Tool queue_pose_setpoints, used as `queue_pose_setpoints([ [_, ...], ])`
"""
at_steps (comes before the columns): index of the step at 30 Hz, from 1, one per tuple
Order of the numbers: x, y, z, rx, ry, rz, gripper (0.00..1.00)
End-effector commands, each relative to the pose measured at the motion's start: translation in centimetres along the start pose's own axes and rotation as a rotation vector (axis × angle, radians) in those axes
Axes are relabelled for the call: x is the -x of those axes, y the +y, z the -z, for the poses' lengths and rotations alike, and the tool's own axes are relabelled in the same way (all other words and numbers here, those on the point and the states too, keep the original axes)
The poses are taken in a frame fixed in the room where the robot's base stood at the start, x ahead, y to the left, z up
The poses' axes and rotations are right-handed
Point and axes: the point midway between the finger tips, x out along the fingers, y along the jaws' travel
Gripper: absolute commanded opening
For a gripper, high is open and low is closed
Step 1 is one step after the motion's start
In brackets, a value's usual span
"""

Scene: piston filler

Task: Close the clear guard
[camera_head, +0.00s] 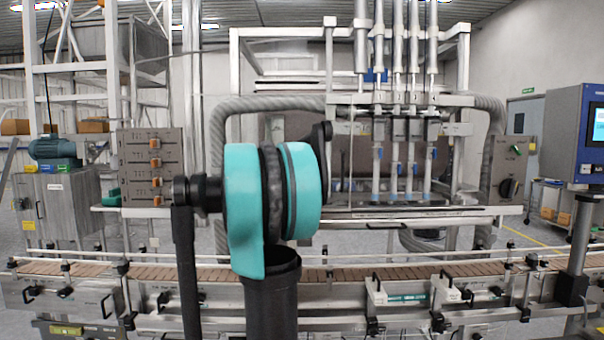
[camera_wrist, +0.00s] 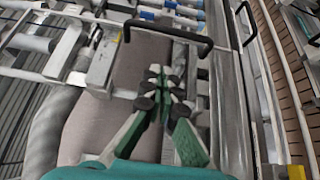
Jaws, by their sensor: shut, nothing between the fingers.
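My gripper (camera_wrist: 162,92) is shut and empty in the wrist view, its dark fingertips close together. A black bar handle (camera_wrist: 168,35) on a pale frame lies just beyond the fingertips, apart from them in the picture. It appears to belong to the clear guard, but I cannot make out the transparent panel or its exact angle. In the head view the filler's nozzles (camera_head: 397,165) stand in a row inside the metal frame (camera_head: 332,60). My teal arm hides the area left of the nozzles, and my gripper is hidden there.
A conveyor (camera_head: 400,272) with guide rails runs across the front. A control box (camera_head: 505,167) with a knob stands right of the nozzles, and a blue screen panel (camera_head: 577,135) is at the far right. Thick grey hoses (camera_head: 265,103) curve around the filler. A switch box (camera_head: 152,165) is at left.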

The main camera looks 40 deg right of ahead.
Motion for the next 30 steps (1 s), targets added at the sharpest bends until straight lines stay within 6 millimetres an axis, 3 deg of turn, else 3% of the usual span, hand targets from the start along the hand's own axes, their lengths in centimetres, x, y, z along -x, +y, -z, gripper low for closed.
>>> queue_pose_setpoints([
  [4,-3.0,0.0,-0.1,0.0,-0.003,0.0,0.0],
  [10,-5.0,0.0,-2.0,0.0,-0.002,0.001,0.0],
  [30,-6.2,-0.1,-3.1,0.0,0.0,0.001,0.0],
])
